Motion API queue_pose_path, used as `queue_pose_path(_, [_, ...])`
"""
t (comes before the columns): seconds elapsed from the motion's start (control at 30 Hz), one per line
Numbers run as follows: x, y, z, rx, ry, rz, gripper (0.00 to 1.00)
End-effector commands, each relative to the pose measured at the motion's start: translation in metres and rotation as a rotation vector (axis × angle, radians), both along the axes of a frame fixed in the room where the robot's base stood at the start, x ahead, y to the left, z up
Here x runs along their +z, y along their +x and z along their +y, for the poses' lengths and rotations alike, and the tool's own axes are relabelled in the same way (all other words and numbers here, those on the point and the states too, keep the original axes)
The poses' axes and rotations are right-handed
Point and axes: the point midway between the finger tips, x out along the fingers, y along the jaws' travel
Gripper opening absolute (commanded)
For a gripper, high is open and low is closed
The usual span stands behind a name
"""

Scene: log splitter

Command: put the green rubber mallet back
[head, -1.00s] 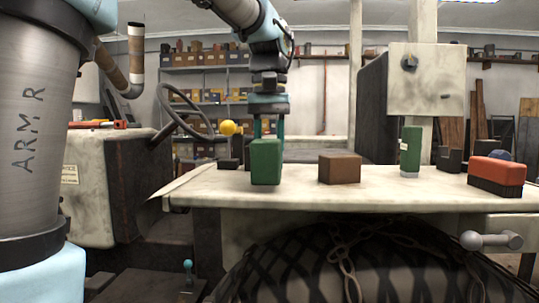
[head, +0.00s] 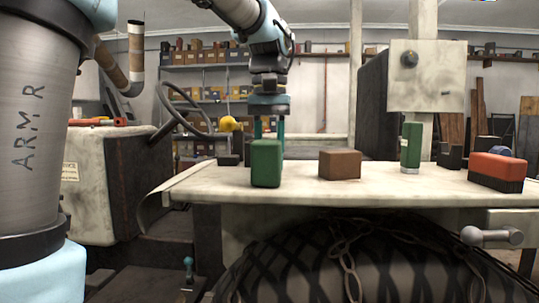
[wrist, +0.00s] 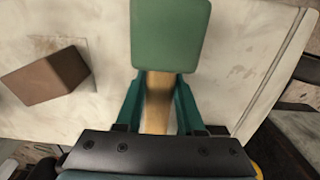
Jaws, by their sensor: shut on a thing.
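The green rubber mallet has a green block head (head: 266,163) and a pale wooden handle (wrist: 158,100). My gripper (head: 269,128) is shut on the handle, with a teal finger on each side of it in the wrist view (wrist: 160,95). The head of the mallet is at the far end of the fingers in the wrist view (wrist: 170,35). In the head view it hangs below my gripper, in front of the left part of the pale table (head: 390,188). I cannot tell whether it touches the table.
A brown block (head: 339,164) stands right of the mallet. Further right are a green cylinder (head: 411,146), a dark holder (head: 449,157) and a red-and-black brush-like block (head: 497,172). A small dark block (head: 230,160) and a yellow ball (head: 228,124) show left of my gripper.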

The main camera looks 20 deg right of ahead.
Motion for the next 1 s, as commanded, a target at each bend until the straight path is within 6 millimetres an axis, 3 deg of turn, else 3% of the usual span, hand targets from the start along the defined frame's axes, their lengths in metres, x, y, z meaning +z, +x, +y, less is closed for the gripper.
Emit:
queue_pose_path(0.17, [-0.003, 0.000, 0.000, 0.000, 0.000, -0.001, 0.00])
queue_pose_path(0.2, [-0.002, 0.000, 0.000, 0.000, 0.000, -0.001, 0.42])
queue_pose_path(0.47, [-0.003, 0.000, 0.000, 0.000, 0.000, 0.000, 0.71])
queue_pose_path(0.77, [-0.001, 0.000, 0.000, 0.000, 0.000, 0.000, 0.72])
queue_pose_path(1.0, [0.032, 0.001, 0.000, 0.001, -0.002, -0.002, 0.72])
